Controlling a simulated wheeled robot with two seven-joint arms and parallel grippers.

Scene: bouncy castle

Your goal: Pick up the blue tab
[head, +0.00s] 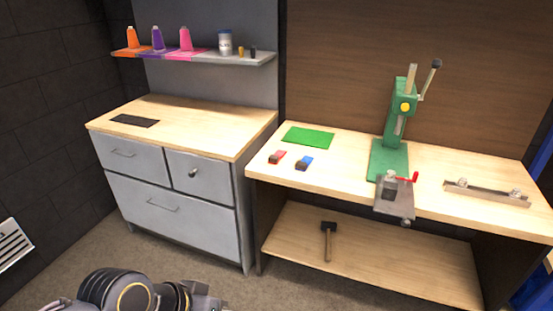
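The blue tab (305,162) is a small blue piece with a dark part at its left end. It lies on the wooden workbench top (338,147), near the front edge and left of the green press. A similar red tab (278,157) lies just to its left, apart from it. Part of my own arm shows at the bottom left of the head view, far below and left of the bench. No gripper fingers can be made out.
A green mat (308,137) lies behind the tabs. A green press (396,130) and a grey vise (396,198) stand to the right, with a metal bar fixture (486,194) beyond. A drawer cabinet (180,190) stands left. A mallet (328,238) lies on the lower shelf.

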